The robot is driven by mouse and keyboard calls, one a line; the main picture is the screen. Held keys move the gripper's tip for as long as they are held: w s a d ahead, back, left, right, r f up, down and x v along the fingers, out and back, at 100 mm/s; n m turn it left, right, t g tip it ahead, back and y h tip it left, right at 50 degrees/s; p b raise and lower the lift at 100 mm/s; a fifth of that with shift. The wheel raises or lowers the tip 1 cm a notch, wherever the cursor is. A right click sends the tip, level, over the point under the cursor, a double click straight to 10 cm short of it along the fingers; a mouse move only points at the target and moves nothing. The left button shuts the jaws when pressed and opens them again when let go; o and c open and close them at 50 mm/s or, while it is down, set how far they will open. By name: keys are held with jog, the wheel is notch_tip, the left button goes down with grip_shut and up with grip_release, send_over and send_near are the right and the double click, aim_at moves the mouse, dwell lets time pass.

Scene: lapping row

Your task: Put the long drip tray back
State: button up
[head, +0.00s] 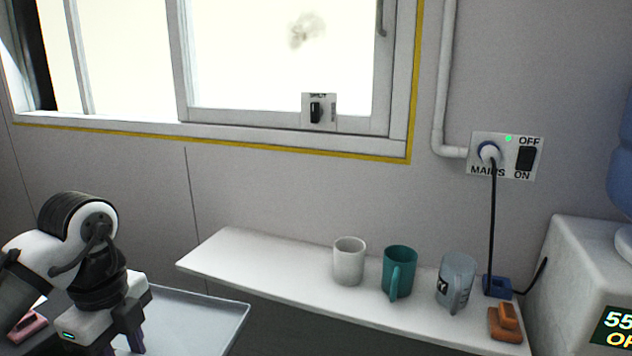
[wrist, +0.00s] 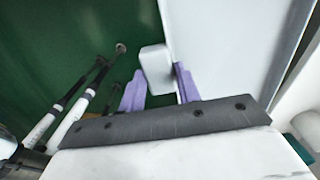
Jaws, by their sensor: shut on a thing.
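The long drip tray (head: 205,318) is a flat, pale grey tray with a raised rim, at the lower left of the head view, in front of the white shelf. In the wrist view the tray (wrist: 225,50) fills the upper right, with a pale block-like grip (wrist: 156,68) at its near left edge. My gripper (head: 124,348) is at the tray's left side. In the wrist view its purple fingertips (wrist: 160,90) stand on either side of the block, shut on it. The tray's near part is cut off in the head view, and what lies beneath it is hidden.
The white shelf (head: 245,262) holds a white mug (head: 348,262), a teal mug (head: 398,272), a grey mug (head: 455,283) and an orange-brown block (head: 507,322). A white machine (head: 590,270) stands right. The shelf's left end is bare. A pink object (head: 28,325) lies lower left.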

jog(key=w+d+f+n, duration=0.2)
jog(key=w+f+n, duration=0.2)
jog(key=f, duration=0.5)
jog(key=w+d+f+n, duration=0.1)
jog(key=w+f+n, duration=0.35)
jog(key=f, duration=0.45)
jog(key=w+d+f+n, duration=0.2)
jog(key=w+f+n, duration=0.2)
jog(key=f, duration=0.5)
jog(key=d+f+n+p, duration=0.1)
jog(key=d+f+n, duration=0.7)
jog(key=d+f, duration=1.5)
jog(key=w+r, duration=0.4)
jog(key=r, duration=0.1)
jog(key=s+f, duration=0.4)
jog(key=f, duration=0.1)
jog(key=shift+s+f, duration=0.25)
jog(key=shift+s+a, duration=0.1)
jog(key=shift+a, duration=0.05)
